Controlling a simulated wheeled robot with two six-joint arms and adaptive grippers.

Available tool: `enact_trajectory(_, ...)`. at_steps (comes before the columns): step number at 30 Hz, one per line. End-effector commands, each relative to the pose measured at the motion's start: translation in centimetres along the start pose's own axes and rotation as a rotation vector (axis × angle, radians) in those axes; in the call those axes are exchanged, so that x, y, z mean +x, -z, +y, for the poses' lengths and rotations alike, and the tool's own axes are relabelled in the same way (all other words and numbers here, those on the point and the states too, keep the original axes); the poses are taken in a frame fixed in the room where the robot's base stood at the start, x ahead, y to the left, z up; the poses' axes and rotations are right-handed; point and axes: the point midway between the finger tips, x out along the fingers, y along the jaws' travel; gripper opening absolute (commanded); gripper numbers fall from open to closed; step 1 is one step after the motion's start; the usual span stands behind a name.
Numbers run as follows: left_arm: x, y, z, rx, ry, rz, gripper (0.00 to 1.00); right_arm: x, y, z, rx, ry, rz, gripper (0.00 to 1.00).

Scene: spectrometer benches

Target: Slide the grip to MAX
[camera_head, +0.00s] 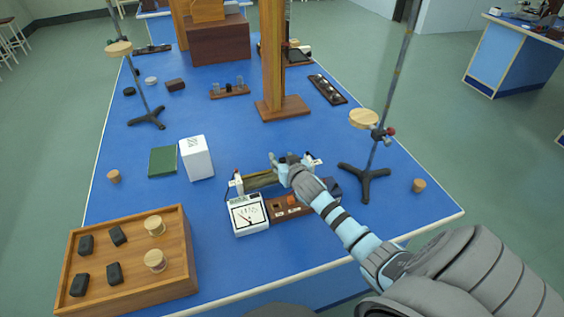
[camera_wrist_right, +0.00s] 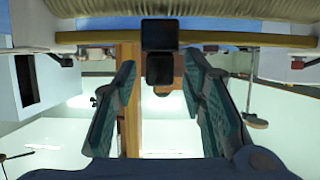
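The slide rheostat (camera_head: 262,180) lies across the near part of the blue bench, with a tan coil between light end supports. Its coil (camera_wrist_right: 240,10) and brass-coloured rod (camera_wrist_right: 100,37) cross the top of the right wrist view. The black grip (camera_wrist_right: 160,67) sits on the rod there. My right gripper (camera_head: 284,161) is over the rheostat and hides the grip in the head view. In the right wrist view the gripper (camera_wrist_right: 160,72) is open, one finger each side of the grip with visible gaps. No MAX marking is readable. My left gripper is out of view.
A white meter (camera_head: 248,216) and a brown switch board (camera_head: 288,207) stand in front of the rheostat. A white box (camera_head: 197,158) is left of it. A rod stand (camera_head: 366,174) is close on the right. A wooden tray (camera_head: 134,287) occupies the near left.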

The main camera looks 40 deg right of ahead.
Motion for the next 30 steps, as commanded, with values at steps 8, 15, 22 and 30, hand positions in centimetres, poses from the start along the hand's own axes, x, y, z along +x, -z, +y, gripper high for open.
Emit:
enact_trajectory(8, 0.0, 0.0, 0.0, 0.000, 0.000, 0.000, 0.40, 0.2, 0.1, 0.0, 0.000, 0.000, 0.000, 0.38)
enact_trajectory(15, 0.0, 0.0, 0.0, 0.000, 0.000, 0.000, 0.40, 0.2, 0.1, 0.0, 0.000, 0.000, 0.000, 0.00)
enact_trajectory(22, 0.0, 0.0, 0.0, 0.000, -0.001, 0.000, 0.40, 0.2, 0.0, -0.1, 0.000, 0.000, 0.000, 0.00)
enact_trajectory(30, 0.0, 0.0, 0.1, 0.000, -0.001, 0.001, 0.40, 0.2, -0.1, -4.3, 0.005, 0.005, -0.002, 0.00)
